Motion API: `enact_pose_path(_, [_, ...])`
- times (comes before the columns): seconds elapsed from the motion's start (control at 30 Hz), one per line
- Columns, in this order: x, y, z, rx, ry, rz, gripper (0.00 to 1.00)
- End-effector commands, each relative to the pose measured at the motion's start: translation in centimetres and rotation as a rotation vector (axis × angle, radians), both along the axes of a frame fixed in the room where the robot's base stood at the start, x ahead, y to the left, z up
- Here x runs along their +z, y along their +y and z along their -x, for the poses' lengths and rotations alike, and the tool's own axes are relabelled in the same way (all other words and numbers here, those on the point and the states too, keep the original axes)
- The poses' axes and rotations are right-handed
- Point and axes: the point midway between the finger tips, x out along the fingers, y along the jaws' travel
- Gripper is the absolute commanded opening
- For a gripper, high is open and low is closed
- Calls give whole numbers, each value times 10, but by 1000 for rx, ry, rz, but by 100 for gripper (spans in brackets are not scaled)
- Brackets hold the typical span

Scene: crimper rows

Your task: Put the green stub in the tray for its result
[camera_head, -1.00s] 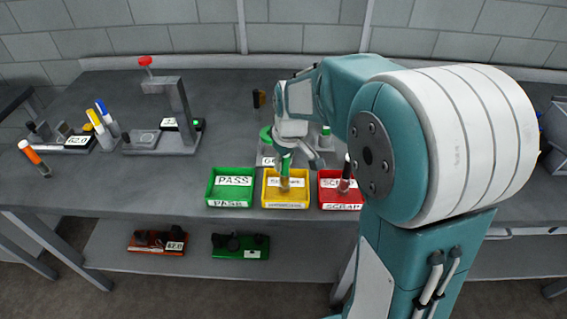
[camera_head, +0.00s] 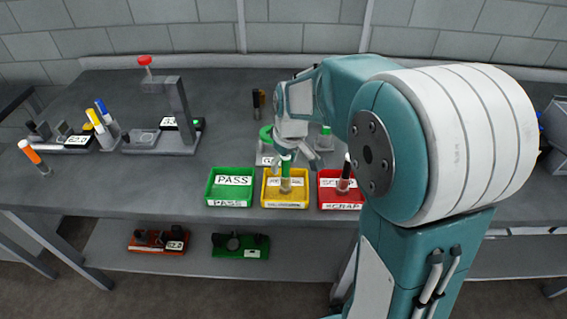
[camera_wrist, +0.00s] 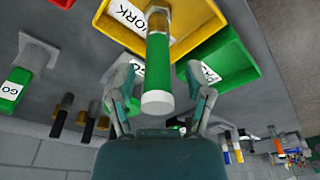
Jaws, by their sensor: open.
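The green stub (camera_head: 285,172) has a green sleeve with a pale end and a metal lower part. It stands roughly upright in the yellow tray (camera_head: 285,206), whose label reads partly "WORK" in the wrist view. My gripper (camera_head: 300,158) is above this tray. In the wrist view my gripper (camera_wrist: 160,92) is open, with one finger on each side of the stub (camera_wrist: 158,68) and visible gaps between. The green PASS tray (camera_head: 230,203) is to the left and looks empty. The red SCRAP tray (camera_head: 341,206) is to the right and holds a dark-topped stub (camera_head: 345,172).
A gauge stand with a red knob (camera_head: 145,61) and a pen holder (camera_head: 106,138) are at the left. An orange stub (camera_head: 31,152) stands near the left edge. Green-topped GO blocks (camera_wrist: 18,88) and dark upright pieces (camera_head: 256,103) are behind the trays. The lower shelf holds two fixtures.

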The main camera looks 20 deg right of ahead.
Motion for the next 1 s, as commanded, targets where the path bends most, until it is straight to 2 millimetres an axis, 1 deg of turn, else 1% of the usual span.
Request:
enact_pose_path(0.4, [83, -6, 11, 0, -6, 0, 65])
enact_pose_path(0.53, [102, -7, 13, 0, -3, 0, 65])
enact_pose_path(0.67, [111, -7, 15, -1, -1, 0, 65])
enact_pose_path(0.73, [115, -7, 20, -9, -8, 1, 65])
enact_pose_path(0.77, [117, -7, 24, -17, -14, 0, 65])
enact_pose_path(0.87, [125, -6, 45, -62, -47, 2, 65])
enact_pose_path(1.0, [134, -4, 85, -154, -113, -2, 65])
